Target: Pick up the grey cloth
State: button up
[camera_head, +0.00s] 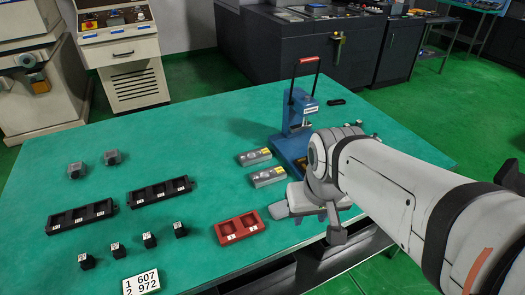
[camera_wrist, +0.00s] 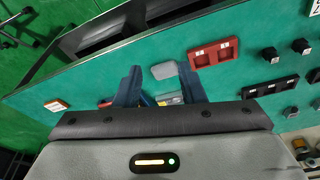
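A small light grey patch, which looks like the grey cloth (camera_head: 278,210), lies on the green table just right of the red tray. My arm's end hides part of its surroundings in the head view. In the wrist view the grey cloth (camera_wrist: 163,71) shows between and beyond the tips of my gripper (camera_wrist: 160,75). The two dark fingers are spread apart, with nothing held between them. I cannot tell how high the fingers are above the table.
The red tray (camera_head: 240,228) has two recesses. Two grey metal blocks (camera_head: 268,176) and a blue press (camera_head: 296,118) with a red handle stand behind. Black trays (camera_head: 160,192) and several small black cubes (camera_head: 149,240) are at left. A number card (camera_head: 141,281) lies in front.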

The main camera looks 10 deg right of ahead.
jog(key=shift+s, duration=0.15)
jog(key=shift+o, duration=0.7)
jog(key=o, duration=0.8)
jog(key=w+f+n, duration=0.1)
jog(key=w+n, duration=0.1)
jog(key=w, duration=0.1)
jog(key=w+f+n+b, duration=0.1)
jog(key=w+n, duration=0.2)
jog(key=w+f+n+g, duration=0.1)
jog(key=w+n, duration=0.2)
jog(key=shift+w+a+f+b, duration=0.35)
jog(key=shift+w+f, duration=0.05)
jog(key=shift+c, duration=0.2)
jog(key=w+f+n, duration=0.4)
jog(key=w+n, duration=0.1)
jog(key=w+f+n+g+b, duration=0.1)
jog(key=w+n, duration=0.1)
jog(key=shift+w+d+f+n, duration=0.1)
jog(key=shift+w+f+n, duration=0.15)
jog(key=shift+f+n, duration=0.15)
jog(key=n, duration=0.5)
send_over(283, 206)
jog(key=shift+g, duration=0.3)
jog(key=f, duration=0.5)
jog(key=shift+w+f+b, duration=0.15)
jog(key=shift+w+b, duration=0.05)
jog(key=shift+b, duration=0.2)
jog(key=shift+n, duration=0.3)
jog(key=shift+s+f, duration=0.1)
jog(key=shift+f, duration=3.85)
